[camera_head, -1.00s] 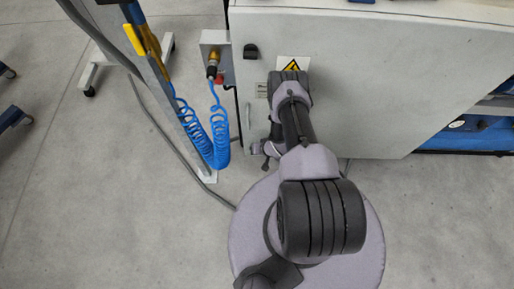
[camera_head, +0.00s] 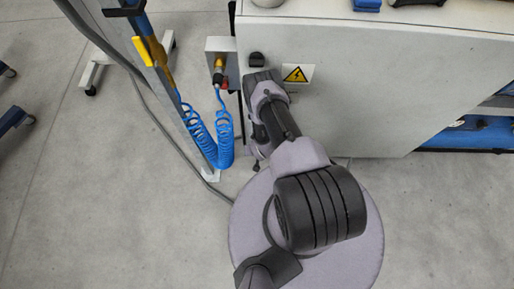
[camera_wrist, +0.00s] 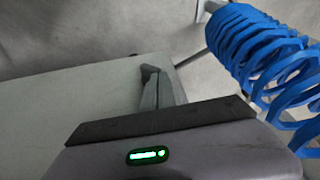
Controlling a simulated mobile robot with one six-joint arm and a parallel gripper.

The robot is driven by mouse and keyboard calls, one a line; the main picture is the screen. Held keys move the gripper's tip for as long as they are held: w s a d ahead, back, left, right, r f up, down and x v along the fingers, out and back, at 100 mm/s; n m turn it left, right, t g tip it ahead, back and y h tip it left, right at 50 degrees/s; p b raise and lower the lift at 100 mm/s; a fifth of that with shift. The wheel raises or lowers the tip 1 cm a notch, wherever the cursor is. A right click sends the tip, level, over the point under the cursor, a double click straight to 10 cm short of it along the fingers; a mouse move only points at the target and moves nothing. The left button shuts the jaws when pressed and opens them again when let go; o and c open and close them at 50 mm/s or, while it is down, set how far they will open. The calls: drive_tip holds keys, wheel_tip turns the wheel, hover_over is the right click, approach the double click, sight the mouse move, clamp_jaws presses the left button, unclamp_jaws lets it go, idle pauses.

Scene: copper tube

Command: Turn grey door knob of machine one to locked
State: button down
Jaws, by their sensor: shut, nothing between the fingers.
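The machine is a pale grey cabinet (camera_head: 390,95) at the upper right of the head view. A small dark grey knob-like fitting (camera_head: 257,59) is on its upper left front; I cannot tell for sure whether it is the door knob or how it is turned. My arm reaches over the front panel just below this fitting. In the wrist view my gripper (camera_wrist: 152,78) is shut and empty, with its fingers close to the pale panel (camera_wrist: 60,105). No knob shows in the wrist view. In the head view my arm mostly hides the gripper.
A coiled blue hose (camera_head: 218,145) hangs left of my arm and also shows at the right of the wrist view (camera_wrist: 255,45). A yellow warning sign (camera_head: 297,74) is on the panel.

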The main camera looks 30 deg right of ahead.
drive_tip(key=shift+w+a+f+b, duration=0.25)
drive_tip(key=shift+w+a, duration=0.05)
drive_tip(key=shift+a, duration=0.15)
drive_tip(key=shift+w+a+f+b, duration=0.2)
drive_tip(key=shift+w+a+b, duration=0.1)
drive_tip(key=shift+a, duration=0.15)
drive_tip(key=shift+w+a+f, duration=0.1)
drive_tip(key=shift+a+f, duration=0.05)
idle(0.5)
